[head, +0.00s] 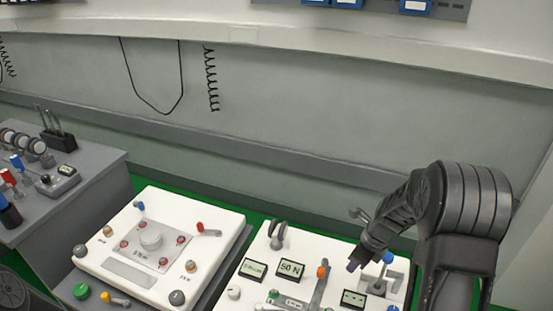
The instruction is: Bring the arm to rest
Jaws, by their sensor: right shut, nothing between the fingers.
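My right arm comes in from the right, a thick black arm with ribbed joints. Its gripper (356,263) points down and to the left, shut and empty, over the right white panel (262,243). The fingertips appear close to a blue-tipped lever (387,258) and a dark slot area on that panel; I cannot tell whether they touch anything. The arm hides the panel's right part. My left gripper is out of view.
The right panel carries a "50 N" display (290,268) and an orange-tipped lever (322,271). A left white panel (130,272) has several coloured knobs. A grey cart (92,166) with tools stands at far left. Cables hang on the grey wall.

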